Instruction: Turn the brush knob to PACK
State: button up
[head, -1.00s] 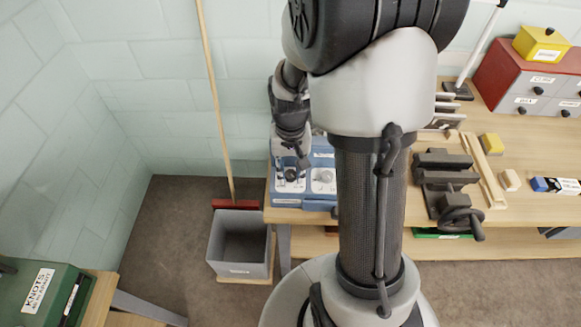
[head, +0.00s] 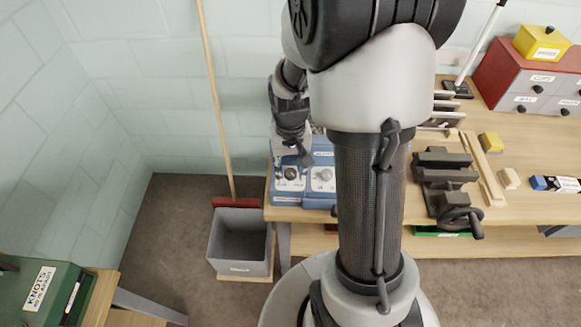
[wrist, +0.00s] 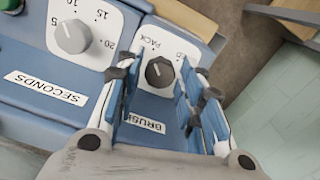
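The dark brush knob (wrist: 159,72) sits on a white dial plate on the blue box front in the wrist view, with the word PACK printed beside it and a BRUSH label (wrist: 146,124) partly hidden by a finger. A thin light mark shows on the knob, but its exact direction is hard to read. My gripper (wrist: 160,82) is open, with one blue-padded finger on each side of the knob and a visible gap to each. In the head view the knob (head: 290,173) shows just below my gripper (head: 298,158).
A grey SECONDS knob (wrist: 73,36) is on the neighbouring box, close to one finger; it also shows in the head view (head: 323,174). A vise (head: 443,180) stands further right on the bench (head: 505,222). A grey bin (head: 239,240) and broom stand left.

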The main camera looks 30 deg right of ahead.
aim_at(291, 172)
notch_tip(291, 172, up, 12)
dwell(0.6)
dwell(0.4)
